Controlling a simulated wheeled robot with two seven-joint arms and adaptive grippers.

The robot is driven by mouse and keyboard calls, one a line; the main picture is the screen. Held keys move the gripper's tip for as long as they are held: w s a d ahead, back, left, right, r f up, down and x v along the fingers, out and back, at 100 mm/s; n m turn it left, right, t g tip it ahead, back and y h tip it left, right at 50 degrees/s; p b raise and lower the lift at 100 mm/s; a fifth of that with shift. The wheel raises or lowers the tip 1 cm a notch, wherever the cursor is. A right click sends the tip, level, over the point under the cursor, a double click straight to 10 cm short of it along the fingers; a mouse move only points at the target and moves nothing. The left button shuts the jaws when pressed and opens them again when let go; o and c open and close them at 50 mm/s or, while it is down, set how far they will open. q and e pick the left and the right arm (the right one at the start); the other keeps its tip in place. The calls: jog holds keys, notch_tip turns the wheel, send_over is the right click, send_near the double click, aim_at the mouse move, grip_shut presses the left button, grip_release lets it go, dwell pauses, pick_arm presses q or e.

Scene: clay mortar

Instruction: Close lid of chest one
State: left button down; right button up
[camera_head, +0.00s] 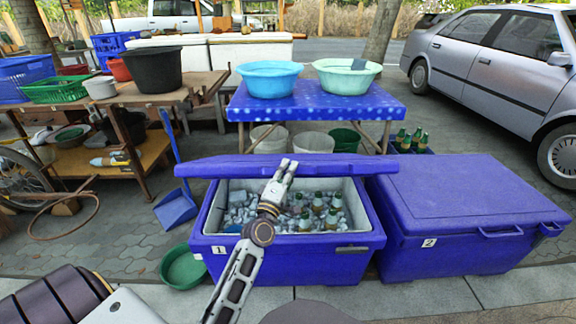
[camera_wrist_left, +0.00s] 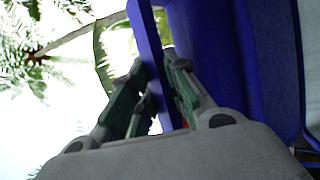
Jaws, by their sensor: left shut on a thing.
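Chest one (camera_head: 290,254) is a blue cooler with a "1" label on its front left. Its lid (camera_head: 345,168) is raised at the back, so the inside shows, with ice (camera_head: 237,210) and several green bottles (camera_head: 318,203). My left gripper (camera_head: 284,168) reaches over the open chest to the lid's edge. In the left wrist view, its fingers (camera_wrist_left: 158,95) are shut on the blue lid edge (camera_wrist_left: 147,45), which passes between them. My right gripper is not in view.
Closed blue chest two (camera_head: 465,210) stands close on the right. A blue table (camera_head: 318,107) with two basins is behind. A green bowl (camera_head: 184,268) and a blue dustpan (camera_head: 175,208) lie on the ground at left. A shelf (camera_head: 120,150) stands further left.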

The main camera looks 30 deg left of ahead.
pick_arm(q)
jog(key=s+d+f+t+b, duration=0.1)
jog(key=s+f, duration=0.1)
jog(key=f, duration=0.7)
jog(key=s+d+f+m+t+h+b, duration=0.1)
jog(key=s+d+f+b, duration=0.1)
jog(key=f, duration=0.8)
jog(key=s+d+f+m+b, duration=0.1)
jog(key=s+f, duration=0.3)
jog(key=f, duration=0.6)
jog(key=shift+d+f+t+b, duration=0.15)
jog(key=shift+d+t+b, duration=0.2)
jog(key=shift+d, duration=0.2)
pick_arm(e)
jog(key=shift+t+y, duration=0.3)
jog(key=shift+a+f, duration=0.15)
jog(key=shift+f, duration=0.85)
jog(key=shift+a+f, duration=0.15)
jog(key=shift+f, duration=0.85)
pick_arm(q)
jog(key=c, duration=1.6)
grip_release()
jog(key=shift+f, duration=0.1)
jog(key=shift+o, duration=1.2)
jog(key=shift+w+a, duration=0.1)
jog(key=shift+a+r, duration=0.1)
jog(key=shift+r, duration=0.15)
